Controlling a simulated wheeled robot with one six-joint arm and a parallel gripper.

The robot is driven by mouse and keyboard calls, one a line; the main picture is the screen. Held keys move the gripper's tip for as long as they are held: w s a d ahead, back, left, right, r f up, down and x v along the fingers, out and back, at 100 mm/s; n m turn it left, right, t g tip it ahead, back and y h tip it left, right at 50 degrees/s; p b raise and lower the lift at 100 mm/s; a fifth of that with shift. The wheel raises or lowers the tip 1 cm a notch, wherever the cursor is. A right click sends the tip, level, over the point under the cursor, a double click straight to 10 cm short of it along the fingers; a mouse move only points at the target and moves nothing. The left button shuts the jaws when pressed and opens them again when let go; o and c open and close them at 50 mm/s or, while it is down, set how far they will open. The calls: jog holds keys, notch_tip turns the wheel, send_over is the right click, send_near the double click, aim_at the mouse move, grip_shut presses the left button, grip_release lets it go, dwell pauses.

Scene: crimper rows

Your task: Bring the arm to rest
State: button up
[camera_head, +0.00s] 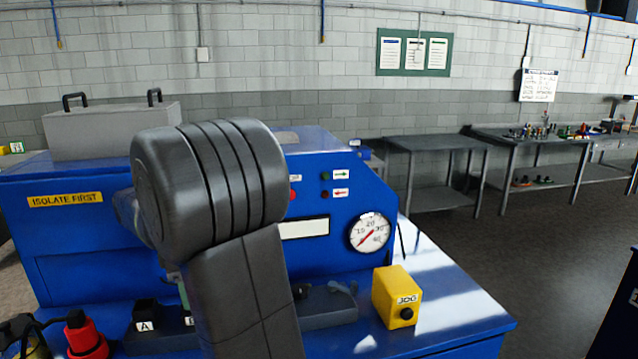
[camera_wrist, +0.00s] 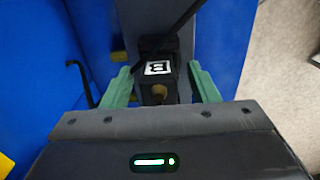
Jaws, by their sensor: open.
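My arm rises in the middle of the head view, and its dark rounded links hide much of the blue machine (camera_head: 70,225) behind. My gripper (camera_wrist: 160,82) shows in the wrist view with its two green fingers apart, one on each side of a black block marked B (camera_wrist: 178,60). I see a gap on both sides, so the fingers do not look closed on it. In the head view the gripper is almost fully hidden behind my arm. A black block marked A (camera_head: 145,314) stands at the lower left there.
A yellow JOG box (camera_head: 397,296) and a round gauge (camera_head: 369,232) are right of my arm. A red-capped item (camera_head: 82,335) sits at lower left. A grey case (camera_head: 110,130) lies on the machine top. A dark cable (camera_wrist: 178,30) crosses near block B. Benches (camera_head: 437,150) stand along the wall.

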jog(key=shift+f, duration=0.2)
notch_tip(320, 180, up, 13)
jog(key=b, duration=0.1)
notch_tip(320, 180, down, 13)
jog(key=shift+r+p, duration=0.15)
jog(key=shift+p, duration=0.25)
jog(key=shift+r+p, duration=0.6)
jog(key=shift+r, duration=0.05)
jog(key=shift+b, duration=0.3)
jog(key=shift+f+b, duration=0.1)
jog(key=shift+b, duration=0.55)
notch_tip(320, 180, up, 6)
jog(key=p, duration=0.4)
